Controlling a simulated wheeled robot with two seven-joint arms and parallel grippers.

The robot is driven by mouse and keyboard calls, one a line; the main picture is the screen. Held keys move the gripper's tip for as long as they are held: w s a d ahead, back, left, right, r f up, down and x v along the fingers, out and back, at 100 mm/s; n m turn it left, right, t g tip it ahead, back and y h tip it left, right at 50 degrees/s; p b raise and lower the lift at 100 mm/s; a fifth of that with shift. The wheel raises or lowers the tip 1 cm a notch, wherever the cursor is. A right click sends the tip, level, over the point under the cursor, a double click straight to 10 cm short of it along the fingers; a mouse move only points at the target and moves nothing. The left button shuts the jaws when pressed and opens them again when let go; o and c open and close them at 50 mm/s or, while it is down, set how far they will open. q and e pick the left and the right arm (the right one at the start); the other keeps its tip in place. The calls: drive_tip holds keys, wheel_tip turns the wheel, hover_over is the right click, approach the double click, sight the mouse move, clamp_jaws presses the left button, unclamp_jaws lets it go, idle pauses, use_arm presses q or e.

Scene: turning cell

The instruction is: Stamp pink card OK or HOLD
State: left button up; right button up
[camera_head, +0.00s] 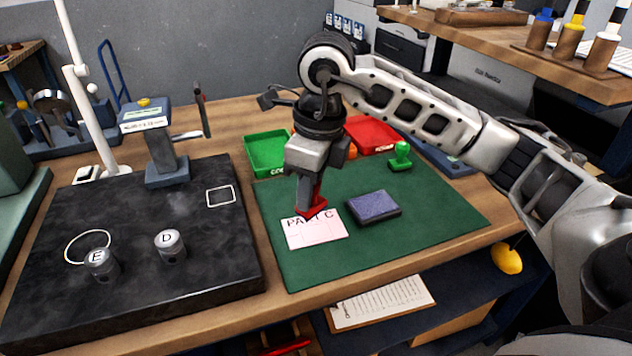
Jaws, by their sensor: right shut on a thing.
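The pink card (318,234) lies on the green mat (430,226), with "PART C" lettering partly hidden. My right gripper (312,190) points down over the card's upper edge. It is shut on a red stamp (311,205), whose base is at or just above the card; I cannot tell if it touches. The green stamp (400,158) stands upright on the mat's far right part. A blue-purple ink pad (374,207) lies right of the card. My left gripper is not in view.
A green tray (264,152) and a red tray (374,135) stand behind the mat. Left is a dark stone plate (215,255) with cylinders marked E (102,262) and D (170,243), and a gauge stand (163,155). A clipboard (384,301) lies below the front edge.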

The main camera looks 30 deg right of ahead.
sight(317, 198)
drive_tip(key=m, duration=0.2)
drive_tip(key=d+m, duration=0.1)
drive_tip(key=m, duration=0.2)
drive_tip(key=shift+w+d+r+m+h, duration=0.15)
drive_tip(key=shift+r+m+h, duration=0.1)
drive_tip(key=shift+m+h, duration=0.05)
drive_tip(key=shift+f+b, duration=1.05)
wheel_tip(317, 198, down, 3)
drive_tip(key=shift+r+b, duration=0.15)
drive_tip(key=shift+b, duration=0.85)
drive_tip(key=shift+f+b, duration=0.35)
drive_tip(key=shift+f, duration=0.15)
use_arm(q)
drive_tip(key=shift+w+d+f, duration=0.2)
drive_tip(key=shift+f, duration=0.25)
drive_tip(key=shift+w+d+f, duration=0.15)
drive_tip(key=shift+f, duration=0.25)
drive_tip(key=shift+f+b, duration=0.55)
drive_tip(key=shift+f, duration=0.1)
use_arm(e)
drive_tip(key=shift+f, duration=0.7)
